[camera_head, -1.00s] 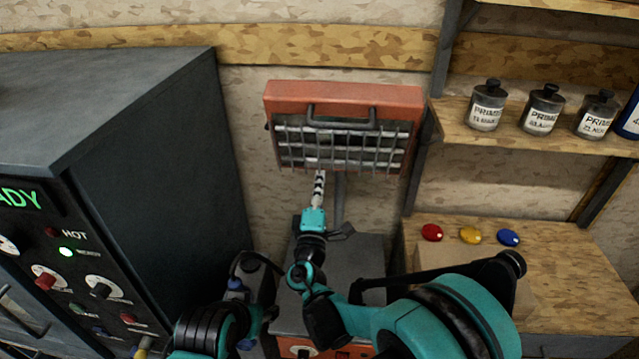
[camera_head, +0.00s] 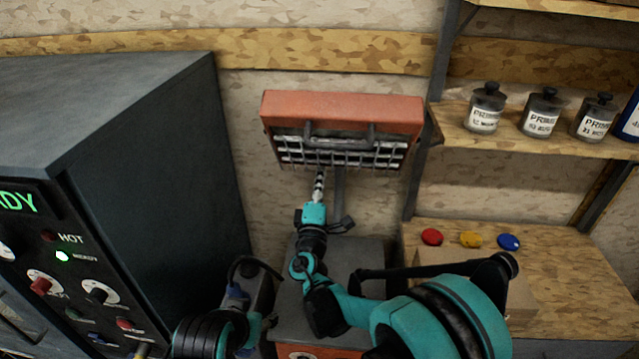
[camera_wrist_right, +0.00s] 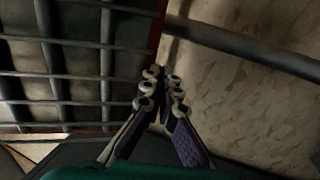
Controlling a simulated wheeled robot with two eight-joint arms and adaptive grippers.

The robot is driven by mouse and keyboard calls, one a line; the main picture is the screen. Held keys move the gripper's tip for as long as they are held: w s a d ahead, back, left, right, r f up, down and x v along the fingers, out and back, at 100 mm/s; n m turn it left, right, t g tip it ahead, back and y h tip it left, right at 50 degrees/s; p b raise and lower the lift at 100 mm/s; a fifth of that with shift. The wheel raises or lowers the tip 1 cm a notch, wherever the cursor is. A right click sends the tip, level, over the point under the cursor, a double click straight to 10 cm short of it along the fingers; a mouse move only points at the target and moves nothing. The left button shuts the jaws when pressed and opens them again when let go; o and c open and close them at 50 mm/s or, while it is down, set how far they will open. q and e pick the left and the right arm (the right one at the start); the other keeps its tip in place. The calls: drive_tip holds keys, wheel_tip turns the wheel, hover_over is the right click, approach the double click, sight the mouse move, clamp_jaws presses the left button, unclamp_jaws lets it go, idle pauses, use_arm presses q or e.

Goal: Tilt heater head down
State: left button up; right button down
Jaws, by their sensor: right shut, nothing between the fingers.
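The heater head (camera_head: 343,107) is an orange box with a dark handle (camera_head: 340,132) and a metal grille (camera_head: 342,152) on its front. It sits on a dark post in front of the wall and faces forward and downward. My right gripper (camera_head: 319,178) is at the grille's lower edge, left of the post. In the right wrist view the fingertips (camera_wrist_right: 162,85) are together with nothing between them, beside the grille bars (camera_wrist_right: 75,75). I cannot tell whether they touch the head. My left gripper does not show.
A large dark cabinet (camera_head: 160,150) with knobs and a green display stands on the left. Shelves on the right hold dark-lidded cans (camera_head: 541,115). Wall shows between cabinet and heater.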

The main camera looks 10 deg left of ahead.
drive_tip(key=shift+x, duration=2.7)
